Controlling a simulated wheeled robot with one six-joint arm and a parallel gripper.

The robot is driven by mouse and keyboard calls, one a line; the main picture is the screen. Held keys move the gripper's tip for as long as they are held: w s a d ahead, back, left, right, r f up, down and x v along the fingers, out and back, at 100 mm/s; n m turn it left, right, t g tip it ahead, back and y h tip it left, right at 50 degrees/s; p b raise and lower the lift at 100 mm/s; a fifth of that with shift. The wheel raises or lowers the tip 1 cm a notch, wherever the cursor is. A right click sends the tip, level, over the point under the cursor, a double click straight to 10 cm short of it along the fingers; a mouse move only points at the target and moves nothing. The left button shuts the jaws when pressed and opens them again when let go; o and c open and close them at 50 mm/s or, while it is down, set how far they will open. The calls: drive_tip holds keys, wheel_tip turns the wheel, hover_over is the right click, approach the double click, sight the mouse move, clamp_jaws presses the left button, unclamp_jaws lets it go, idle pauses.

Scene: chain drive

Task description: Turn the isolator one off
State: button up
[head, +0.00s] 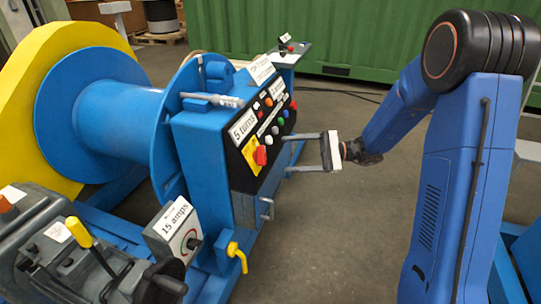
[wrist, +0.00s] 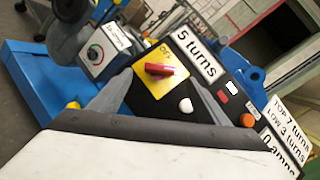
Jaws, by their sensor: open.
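A red rotary handle (wrist: 159,70) on a yellow plate (wrist: 146,92) looks like the isolator; no label reading "isolator one" is legible. It also shows in the head view as a red knob (head: 260,155) at the near lower end of the black control panel. In the wrist view the handle lies roughly crosswise, and the plate's small lettering is hard to read. My gripper (head: 286,154) is open and empty in front of the panel. In the wrist view its two grey fingers (wrist: 161,77) appear on either side of the handle; contact cannot be told.
The panel carries a "5 turns" label (head: 242,127), a white button (wrist: 186,105) and several coloured buttons. A box labelled "15 amps" (head: 172,228), a yellow valve handle (head: 237,256) and a blue drum (head: 115,118) stand nearby. Floor (head: 325,225) right of the cabinet is clear.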

sight(265, 155)
drive_tip(key=a, duration=0.7)
drive_tip(key=shift+s+a, duration=0.2)
drive_tip(key=shift+s, duration=0.1)
drive_tip(key=shift+c, duration=0.4)
drive_tip(key=c, duration=1)
